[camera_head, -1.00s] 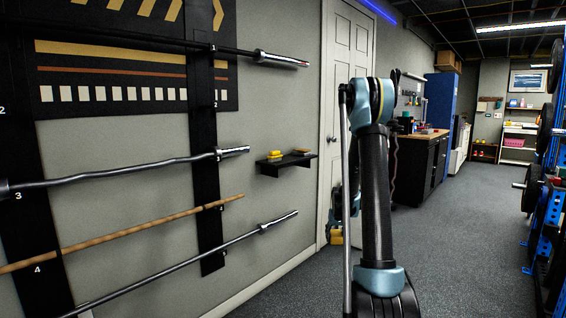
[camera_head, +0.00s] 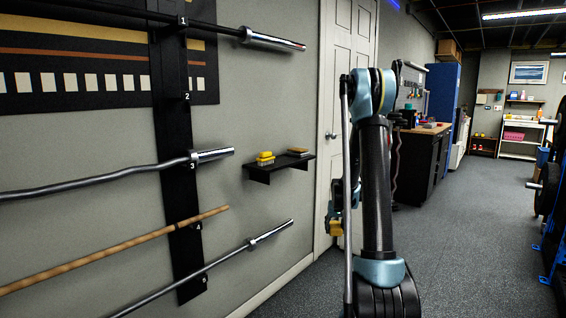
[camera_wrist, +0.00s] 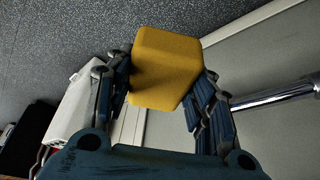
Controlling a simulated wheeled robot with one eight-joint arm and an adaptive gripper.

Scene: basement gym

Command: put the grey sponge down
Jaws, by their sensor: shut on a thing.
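My gripper (camera_wrist: 166,76) is shut on a yellow, sponge-like block (camera_wrist: 168,62) with a matte face. The block is held between the two blue-and-black fingers, above the grey floor as seen in the wrist view. In the head view the yellow block (camera_head: 336,228) shows low beside my arm, in front of the white door. My arm hides most of the gripper there. I see no clearly grey sponge in either view; the held block looks yellow.
A small black wall shelf (camera_head: 278,168) left of my arm bears a yellow item (camera_head: 265,159) and a flat brown item (camera_head: 299,152). Metal bars (camera_head: 205,156) and a wooden pole (camera_head: 120,248) hang left of it. The grey floor (camera_head: 460,230) on the right is clear.

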